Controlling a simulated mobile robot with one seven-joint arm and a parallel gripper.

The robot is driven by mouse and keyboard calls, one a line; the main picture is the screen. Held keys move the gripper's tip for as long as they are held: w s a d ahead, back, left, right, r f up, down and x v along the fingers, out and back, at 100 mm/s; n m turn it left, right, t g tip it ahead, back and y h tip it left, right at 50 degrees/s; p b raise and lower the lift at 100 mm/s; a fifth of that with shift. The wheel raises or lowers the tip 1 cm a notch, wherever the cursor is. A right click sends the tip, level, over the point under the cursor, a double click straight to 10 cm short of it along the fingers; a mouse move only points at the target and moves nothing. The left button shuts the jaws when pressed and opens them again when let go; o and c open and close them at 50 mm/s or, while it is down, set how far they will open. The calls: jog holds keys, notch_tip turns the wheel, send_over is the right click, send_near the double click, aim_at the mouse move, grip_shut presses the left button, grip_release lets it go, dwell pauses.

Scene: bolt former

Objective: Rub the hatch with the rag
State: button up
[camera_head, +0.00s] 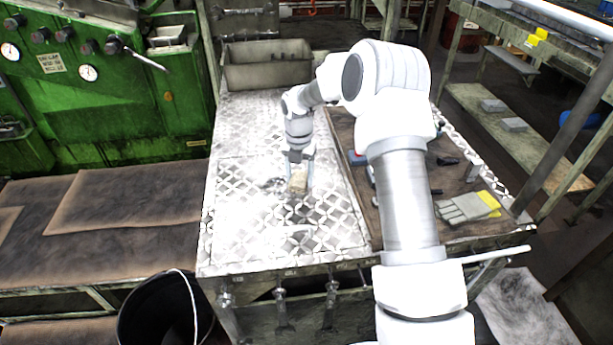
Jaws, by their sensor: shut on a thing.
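My gripper (299,178) is shut on a small tan rag (298,183). It points down and holds the rag low over the patterned metal hatch (234,230) on the bench top. The rag looks to be at or just above the hatch surface; I cannot tell if it touches. Dark smudges (271,184) show on the plate just left of the rag. The hatch has a pale handle (297,231) near its front edge. My arm reaches in from the right front and hides part of the bench behind it.
A metal bin (266,66) stands at the bench's back. A brown mat (362,213) to the right bears grey gloves (464,208) and tools. A green machine (105,85) is at left. A black bucket (152,312) is at front left. Shelving (520,130) stands at right.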

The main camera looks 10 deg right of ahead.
aim_at(282, 182)
jog(key=shift+a, duration=2.9)
jog(key=shift+w+a, duration=0.15)
jog(key=shift+a, duration=3.5)
jog(key=shift+w+f, duration=0.1)
jog(key=shift+w, duration=0.95)
jog(key=shift+d+p, duration=0.3)
jog(key=shift+d, duration=1.7)
jog(key=shift+s+d, duration=0.1)
jog(key=shift+d, duration=2)
jog(key=shift+s+d+p, duration=0.1)
jog(key=shift+d+p, duration=0.45)
jog(key=shift+d, duration=3.05)
jog(key=shift+r, duration=0.2)
jog(key=shift+r+p, duration=1.85)
jog(key=shift+r, duration=1.15)
